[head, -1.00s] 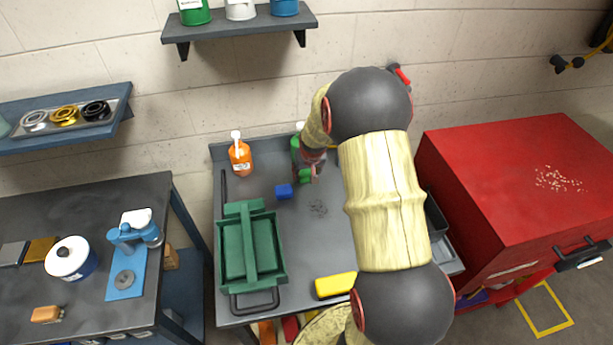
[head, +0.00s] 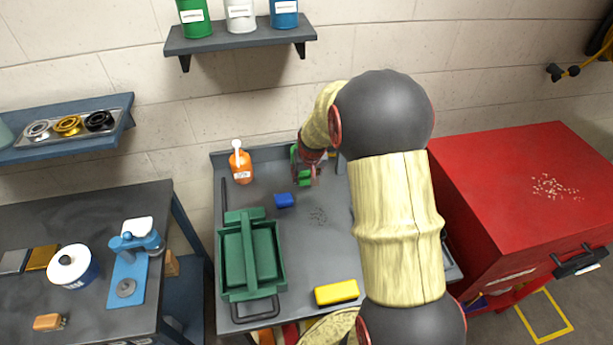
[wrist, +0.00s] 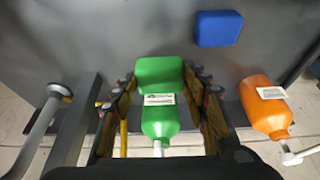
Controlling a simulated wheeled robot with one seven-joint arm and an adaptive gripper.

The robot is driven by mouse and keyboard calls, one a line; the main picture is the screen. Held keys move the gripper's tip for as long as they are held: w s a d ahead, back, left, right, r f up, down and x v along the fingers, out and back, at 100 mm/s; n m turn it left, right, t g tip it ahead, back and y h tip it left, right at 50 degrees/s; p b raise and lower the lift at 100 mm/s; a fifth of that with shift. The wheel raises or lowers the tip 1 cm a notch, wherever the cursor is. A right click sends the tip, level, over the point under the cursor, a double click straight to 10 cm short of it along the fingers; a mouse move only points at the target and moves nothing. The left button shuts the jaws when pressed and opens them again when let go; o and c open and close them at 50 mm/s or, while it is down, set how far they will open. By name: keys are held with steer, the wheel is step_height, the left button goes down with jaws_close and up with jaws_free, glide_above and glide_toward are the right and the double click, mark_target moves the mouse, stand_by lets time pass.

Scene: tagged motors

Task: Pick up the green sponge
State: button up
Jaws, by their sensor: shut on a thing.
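The green sponge (wrist: 158,72) is a small green block between the fingertips of my gripper (wrist: 160,82) in the wrist view. The fingers are shut on its left and right sides. In the head view the sponge (head: 304,181) shows small at the tip of my gripper (head: 307,174), over the back of the grey table. My arm hides part of that area. I cannot tell how far the sponge is above the table top.
A green bottle (wrist: 160,124) stands close to the sponge, between my fingers in the wrist view. An orange bottle (head: 240,164), a blue sponge (head: 285,200), a yellow sponge (head: 337,292) and a green tool tray (head: 224,270) are on the table. The table's middle is mostly clear.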

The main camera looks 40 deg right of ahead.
mark_target(305, 179)
steer(key=r, duration=0.1)
steer(key=s+a+r, duration=0.1)
steer(key=s+r, duration=0.1)
steer(key=shift+s+a+r+p, duration=0.1)
steer(key=shift+a+r+p, duration=0.25)
steer(key=shift+a, duration=0.05)
steer(key=s+a+r, duration=0.3)
steer(key=s+a, duration=0.2)
steer(key=s, duration=0.1)
steer(key=shift+s+a+r+p, duration=0.15)
steer(key=shift+s+p, duration=0.2)
steer(key=shift+p, duration=0.1)
steer(key=o, duration=0.3)
steer(key=c, duration=0.4)
